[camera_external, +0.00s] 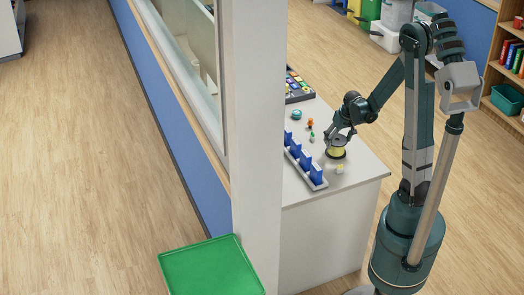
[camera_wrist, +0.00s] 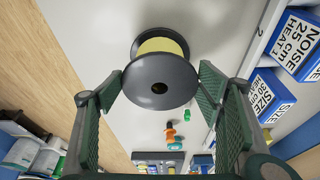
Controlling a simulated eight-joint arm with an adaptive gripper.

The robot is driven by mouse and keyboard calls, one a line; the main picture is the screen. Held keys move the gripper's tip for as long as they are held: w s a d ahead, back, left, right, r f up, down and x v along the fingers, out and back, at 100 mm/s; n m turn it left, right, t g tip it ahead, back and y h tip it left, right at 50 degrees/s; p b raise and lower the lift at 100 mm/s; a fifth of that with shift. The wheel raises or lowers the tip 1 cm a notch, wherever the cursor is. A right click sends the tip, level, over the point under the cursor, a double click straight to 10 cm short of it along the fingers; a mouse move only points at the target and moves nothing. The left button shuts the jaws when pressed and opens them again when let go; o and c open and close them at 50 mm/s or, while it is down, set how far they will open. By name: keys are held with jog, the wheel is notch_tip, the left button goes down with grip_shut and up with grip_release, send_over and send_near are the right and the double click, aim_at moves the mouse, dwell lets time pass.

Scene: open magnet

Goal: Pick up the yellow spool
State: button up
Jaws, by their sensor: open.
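The yellow spool (camera_external: 336,152) stands on the white counter in the external view, with yellow winding between dark end flanges. In the wrist view the spool (camera_wrist: 160,80) shows one dark grey flange facing the camera, with a hole in its middle and a band of yellow behind it. My gripper (camera_external: 335,138) is at the spool in the external view. In the wrist view my gripper (camera_wrist: 161,88) is open, with one green-padded finger on each side of the spool. The right finger is close to the flange; whether either finger touches it is unclear.
A rack of blue boxes (camera_external: 305,160) stands left of the spool, close to my right finger in the wrist view. Small orange and green figures (camera_external: 311,130) stand behind. A small pale yellow object (camera_external: 340,169) lies in front. A dark tray (camera_external: 298,86) sits at the back.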

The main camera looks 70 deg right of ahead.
jog(key=shift+b+x, duration=0.5)
jog(key=shift+x, duration=1.75)
jog(key=c, duration=0.7)
jog(key=shift+o, duration=0.2)
jog(key=shift+r, duration=0.1)
jog(key=shift+r+p, duration=1.3)
jog(key=shift+r, duration=3.6)
